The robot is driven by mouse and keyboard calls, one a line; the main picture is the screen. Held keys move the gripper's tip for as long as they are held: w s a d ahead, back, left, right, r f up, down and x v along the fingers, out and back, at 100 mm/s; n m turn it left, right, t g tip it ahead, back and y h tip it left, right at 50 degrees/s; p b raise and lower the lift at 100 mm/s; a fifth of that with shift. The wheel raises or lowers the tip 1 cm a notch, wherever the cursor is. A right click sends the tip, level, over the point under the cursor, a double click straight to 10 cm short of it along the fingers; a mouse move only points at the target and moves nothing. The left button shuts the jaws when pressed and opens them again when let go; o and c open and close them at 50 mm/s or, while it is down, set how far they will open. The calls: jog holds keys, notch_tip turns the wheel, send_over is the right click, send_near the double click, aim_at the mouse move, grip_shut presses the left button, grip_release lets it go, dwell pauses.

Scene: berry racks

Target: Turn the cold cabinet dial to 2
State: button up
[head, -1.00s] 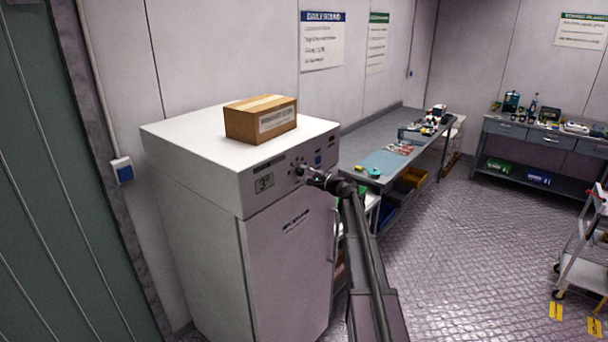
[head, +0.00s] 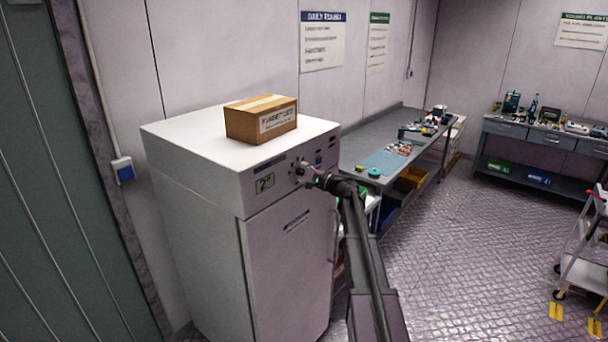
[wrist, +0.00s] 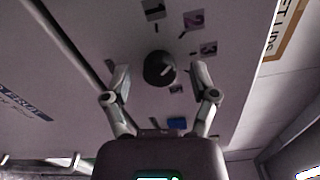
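The cold cabinet (head: 190,165) is a white upright unit with its door shut. Its small display (head: 265,183) appears to read 2. In the wrist view the dial (wrist: 159,67) is a round black knob with a pale mark, whose exact direction I cannot tell. Tiles marked 1 (wrist: 153,9), 2 (wrist: 195,19) and 3 (wrist: 208,48) sit around it. My gripper (wrist: 160,78) is open, with one finger on each side of the dial and visible gaps between. In the head view my gripper (head: 306,174) is at the control panel and covers part of it.
A cardboard box (head: 261,120) sits on top of the cabinet. A workbench (head: 385,150) with small items stands to the right along the wall. Another bench (head: 545,137) is at the back right and a cart (head: 585,270) at the right edge. The floor between is clear.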

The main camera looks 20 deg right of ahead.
jog(key=shift+s, duration=0.15)
jog(key=v, duration=1.2)
dwell(0.7)
jog(key=s+a+f+n+g+b, duration=0.3)
jog(key=s+a+f+n+g, duration=0.15)
jog(key=a+f, duration=0.5)
jog(key=s+a+f+n+g+b, duration=0.3)
jog(key=s+a+f+g, duration=0.25)
jog(key=a+f, duration=0.4)
jog(key=s+a+f+n+g+h+b, duration=0.2)
jog(key=s+f, duration=0.4)
jog(key=s, duration=0.4)
jog(key=s+a+f+n+g+h+b, duration=0.3)
jog(key=s+a+f+n+h+b, duration=0.1)
jog(key=s+f+h, duration=0.3)
jog(key=s+a+b, duration=0.1)
jog(key=s, duration=0.1)
jog(key=shift+s+a+n+g, duration=0.2)
jog(key=shift+s+n+g, duration=0.1)
jog(key=shift+s+n, duration=0.1)
